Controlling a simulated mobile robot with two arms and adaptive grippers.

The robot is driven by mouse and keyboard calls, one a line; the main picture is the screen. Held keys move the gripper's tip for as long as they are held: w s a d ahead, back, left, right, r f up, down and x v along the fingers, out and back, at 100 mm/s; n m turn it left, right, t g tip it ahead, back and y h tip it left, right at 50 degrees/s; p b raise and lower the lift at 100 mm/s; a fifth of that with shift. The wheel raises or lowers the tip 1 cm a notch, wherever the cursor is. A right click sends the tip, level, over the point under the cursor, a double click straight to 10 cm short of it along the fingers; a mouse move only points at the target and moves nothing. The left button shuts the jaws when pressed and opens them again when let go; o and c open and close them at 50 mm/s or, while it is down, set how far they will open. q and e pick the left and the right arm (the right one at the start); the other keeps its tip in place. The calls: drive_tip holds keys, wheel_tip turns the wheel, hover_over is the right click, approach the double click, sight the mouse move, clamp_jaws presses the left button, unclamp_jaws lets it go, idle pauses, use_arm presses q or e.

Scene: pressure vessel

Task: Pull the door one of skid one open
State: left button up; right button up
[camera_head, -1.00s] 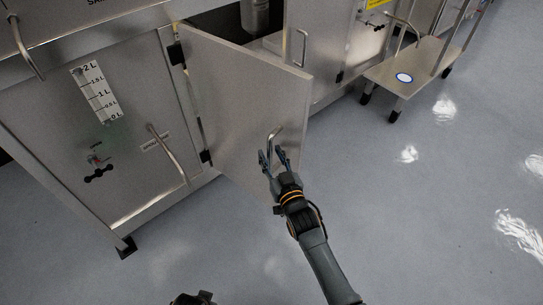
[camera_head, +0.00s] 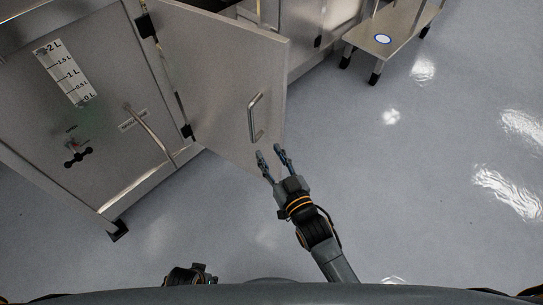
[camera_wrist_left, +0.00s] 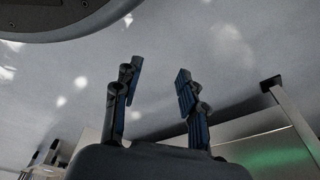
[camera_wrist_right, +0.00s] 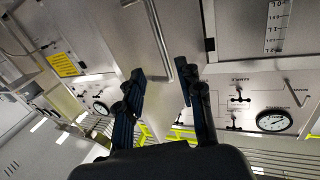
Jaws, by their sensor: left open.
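The skid's door (camera_head: 215,75) is a plain steel panel, swung well open on its hinges at the left edge. Its bar handle (camera_head: 256,117) sits near the free edge. My right gripper (camera_head: 271,152) is open and empty just below the handle, apart from it. In the right wrist view the handle (camera_wrist_right: 160,42) shows beyond the open fingers (camera_wrist_right: 160,90). My left gripper (camera_head: 190,274) is low at the bottom of the head view, partly hidden. In the left wrist view its fingers (camera_wrist_left: 157,88) are spread, with nothing between them.
A steel cart (camera_head: 395,30) stands at the upper right. The grey floor (camera_head: 400,190) on the right is clear.

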drive_tip(key=shift+d, duration=0.1)
drive_tip(key=c, duration=0.3)
drive_tip(key=w+d+m, duration=0.1)
drive_tip(key=d, duration=0.1)
drive_tip(key=w+d+m+h+b, duration=0.1)
drive_tip(key=m, duration=0.1)
drive_tip(key=w+d+m, duration=0.1)
drive_tip(key=d, duration=0.1)
drive_tip(key=shift+w+d+f+m+h, duration=0.3)
drive_tip(key=shift+w+f+h, duration=0.1)
clamp_jaws()
drive_tip(key=w+d+r+m+g+y+b, duration=0.1)
drive_tip(key=w+d+r+m+g+b, duration=0.15)
drive_tip(key=w+d+m, duration=0.4)
wheel_tip(320, 180, up, 8)
drive_tip(key=s+d+m+y+b, duration=0.2)
drive_tip(key=m+y, duration=0.2)
drive_tip(key=m, duration=0.1)
use_arm(q)
drive_tip(key=w+r+t, duration=0.1)
drive_tip(key=w+r, duration=0.2)
drive_tip(key=r, duration=1.7)
use_arm(e)
drive_tip(key=w+a, duration=0.4)
drive_tip(key=a, duration=0.4)
